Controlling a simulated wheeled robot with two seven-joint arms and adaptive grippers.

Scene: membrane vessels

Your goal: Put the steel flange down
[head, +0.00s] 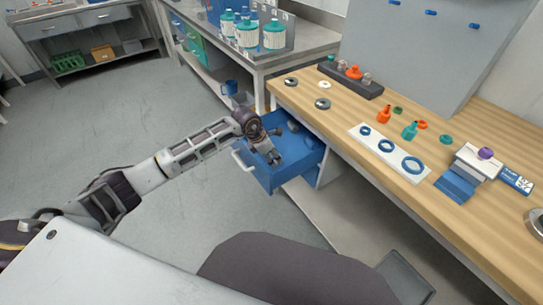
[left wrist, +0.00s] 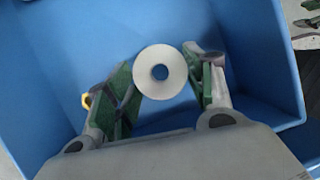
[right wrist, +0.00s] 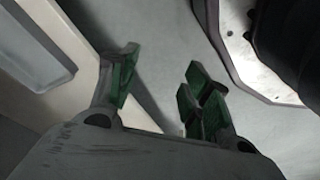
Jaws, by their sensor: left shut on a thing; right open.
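The steel flange (left wrist: 160,90) is a pale grey disc with a round hole, in the left wrist view. My left gripper (head: 275,158) reaches down into the open blue drawer (head: 267,180), and its green-padded fingers are shut on the flange from both sides. The blue drawer wall (left wrist: 265,60) and floor surround the flange in the left wrist view; I cannot tell whether it touches the floor. In the head view the gripper hides the flange. My right gripper (right wrist: 155,85) is open and empty.
The wooden bench (head: 400,215) holds grey rings (head: 322,103), a white board with blue rings (head: 390,152), a dark rack (head: 350,80) and small coloured fittings. Bottles (head: 274,36) stand on the counter behind. The grey floor (head: 130,110) left of the drawer is clear.

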